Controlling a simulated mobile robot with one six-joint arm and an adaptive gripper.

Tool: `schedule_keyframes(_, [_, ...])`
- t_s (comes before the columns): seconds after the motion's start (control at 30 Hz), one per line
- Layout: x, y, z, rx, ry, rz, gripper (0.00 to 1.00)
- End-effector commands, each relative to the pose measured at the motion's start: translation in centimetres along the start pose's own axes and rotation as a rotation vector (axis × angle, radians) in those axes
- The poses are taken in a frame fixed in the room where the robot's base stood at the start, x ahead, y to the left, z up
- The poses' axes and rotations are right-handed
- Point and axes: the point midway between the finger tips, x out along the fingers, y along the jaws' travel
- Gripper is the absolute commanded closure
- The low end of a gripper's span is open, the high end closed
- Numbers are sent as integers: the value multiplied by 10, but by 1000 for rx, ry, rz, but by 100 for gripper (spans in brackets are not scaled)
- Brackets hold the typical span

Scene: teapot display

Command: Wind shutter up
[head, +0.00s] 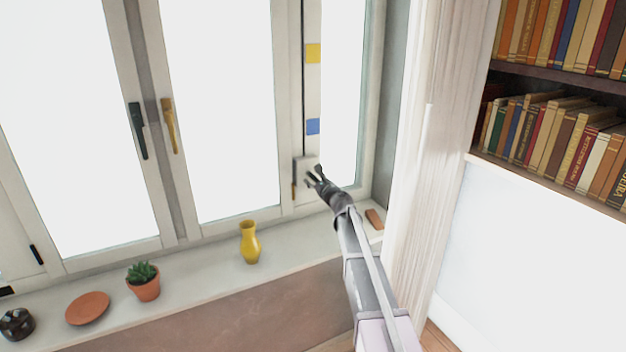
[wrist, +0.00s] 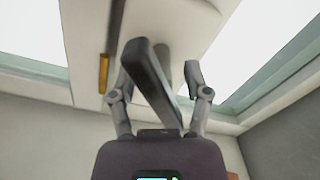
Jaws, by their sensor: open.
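My gripper (head: 316,178) is at a pale plate (head: 304,165) low on the right window post. In the wrist view my gripper (wrist: 160,76) has its fingers apart. A dark grey bar (wrist: 150,75), which looks like a handle or crank arm, slants between them. A grey stub behind it seems to join it to the pale panel (wrist: 185,25). The bar's near end lies close to the palm; I cannot tell whether a finger touches it. A narrow strip with a yellow square (head: 313,53) and a blue square (head: 313,127) runs above the plate. No shutter can be made out.
The sill (head: 200,285) holds a yellow vase (head: 250,243), a potted succulent (head: 143,280), a terracotta dish (head: 88,308), a dark object (head: 16,323) and a brown block (head: 374,218). Black (head: 138,130) and yellow (head: 169,125) window handles are left. Bookshelves (head: 560,120) stand right.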

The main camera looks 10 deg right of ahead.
Motion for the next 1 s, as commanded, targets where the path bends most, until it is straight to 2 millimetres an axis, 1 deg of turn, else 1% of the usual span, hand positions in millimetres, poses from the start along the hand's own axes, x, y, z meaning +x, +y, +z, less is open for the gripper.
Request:
schedule_keyframes(0.17, [-16, 1, 0, 0, 0, -1, 38])
schedule_keyframes(0.27, [-30, 1, 0, 0, 0, -1, 38])
schedule_keyframes(0.6, [-84, 2, 1, 0, 0, 0, 38])
schedule_keyframes(0.7, [-98, 1, 0, 0, 0, 0, 38])
schedule_keyframes(0.83, [-110, 1, 0, 0, 0, 0, 38])
schedule_keyframes(1.0, [-117, 1, 0, 0, 0, 1, 38])
